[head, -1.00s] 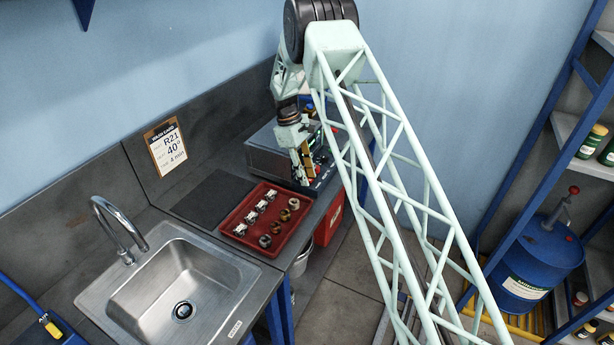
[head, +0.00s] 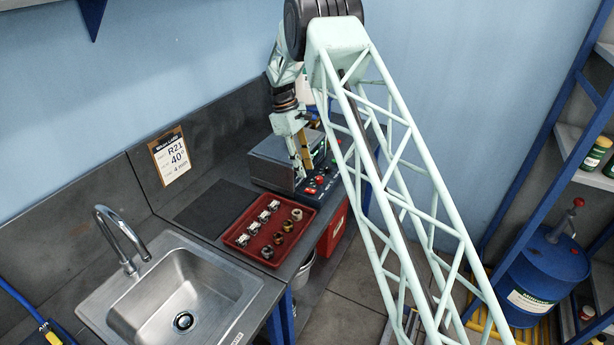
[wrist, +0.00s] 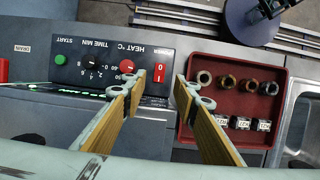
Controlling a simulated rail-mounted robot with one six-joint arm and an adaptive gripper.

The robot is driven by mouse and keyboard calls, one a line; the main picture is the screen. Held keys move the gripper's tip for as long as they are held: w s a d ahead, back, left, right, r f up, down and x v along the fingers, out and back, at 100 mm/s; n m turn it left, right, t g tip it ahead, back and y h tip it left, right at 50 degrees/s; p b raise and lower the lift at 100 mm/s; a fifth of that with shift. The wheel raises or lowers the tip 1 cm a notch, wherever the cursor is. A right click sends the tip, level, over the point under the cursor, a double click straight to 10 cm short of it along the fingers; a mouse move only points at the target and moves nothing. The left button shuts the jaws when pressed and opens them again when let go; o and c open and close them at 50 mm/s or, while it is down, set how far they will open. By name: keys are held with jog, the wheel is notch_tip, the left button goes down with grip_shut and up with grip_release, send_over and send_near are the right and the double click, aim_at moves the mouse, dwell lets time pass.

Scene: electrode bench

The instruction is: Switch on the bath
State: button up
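The bath (head: 272,163) is a grey box on the bench in the head view, with a dark control panel (head: 322,185) at its front. In the wrist view the panel (wrist: 82,71) appears upside down, with a green start button (wrist: 60,59), a time knob (wrist: 89,59), a red heat knob (wrist: 127,66) and a red power rocker (wrist: 160,74) marked 0 and 1. My gripper (wrist: 160,82) is open and empty, its fingers apart on either side of the rocker in this view. In the head view my gripper (head: 304,172) hangs over the panel; contact cannot be told.
A red tray (head: 238,243) with several small metal parts sits beside the bath, near a dark mat (head: 205,205) and a sink (head: 130,290). A green button and a red button (wrist: 3,70) lie at the wrist view's left.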

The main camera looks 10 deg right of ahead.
jog(key=shift+v, duration=1.5)
jog(key=s+d+r+m+t+b, duration=0.1)
jog(key=s+r+b, duration=0.1)
jog(key=s+r, duration=0.45)
jog(key=s+r+m+b, duration=0.15)
jog(key=s+r, duration=0.25)
jog(key=r, duration=0.6)
jog(key=s+d+r+m+t+y+b, duration=0.1)
jog(key=s+r+b, duration=0.1)
jog(key=s+r, duration=0.45)
jog(key=s+r+m+t+y+b, duration=0.15)
jog(key=s+r, duration=0.25)
jog(key=s, duration=0.6)
jog(key=s+r+m+t+b, duration=0.15)
jog(key=s+b, duration=0.35)
jog(key=s, duration=1.6)
jog(key=s+f+m+b, duration=0.1)
jog(key=s+f, duration=0.3)
jog(key=s, duration=0.5)
jog(key=s+f+m+t+b, duration=0.1)
jog(key=s+f, duration=0.3)
jog(key=s, duration=0.6)
jog(key=shift+s+d+m+b, duration=0.2)
jog(key=shift+m+b, duration=0.5)
jog(key=shift+m, duration=0.05)
